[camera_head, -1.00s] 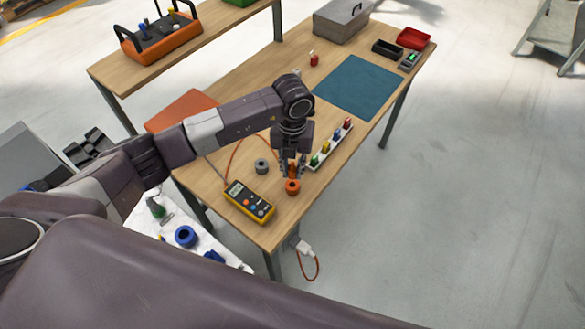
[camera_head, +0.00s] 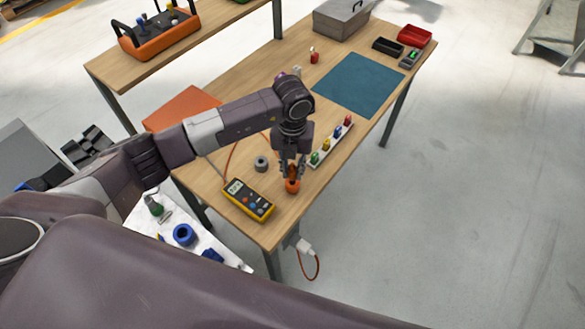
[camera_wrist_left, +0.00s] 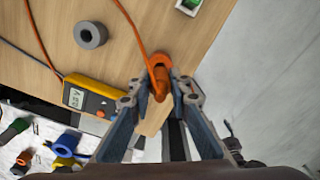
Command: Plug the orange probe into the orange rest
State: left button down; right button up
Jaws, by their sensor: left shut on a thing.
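My left gripper (camera_head: 292,172) is shut on the orange probe (camera_wrist_left: 158,84), pointing down over the table's near end; it also shows in the left wrist view (camera_wrist_left: 160,97). An orange cable runs from the probe. The orange rest (camera_head: 292,187), a ring-shaped piece on the wooden table, is right at the fingertips; in the left wrist view its rim (camera_wrist_left: 163,60) shows just beyond the probe. The probe's tip is hidden, so I cannot tell how far it is inside the rest. My right gripper is not in view.
A yellow multimeter (camera_head: 248,199) and a grey ring (camera_head: 261,163) lie left of the rest. A white strip (camera_head: 333,147) with several coloured plugs is to the right. A teal mat (camera_head: 360,86) lies farther back. The table's near edge is close.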

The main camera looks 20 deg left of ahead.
aim_at(292, 164)
pick_arm(q)
jog(key=shift+f+b, duration=1.2)
jog(key=shift+f, duration=0.3)
jog(key=c, duration=1.7)
grip_release()
jog(key=shift+r, duration=0.1)
notch_tip(292, 164, up, 12)
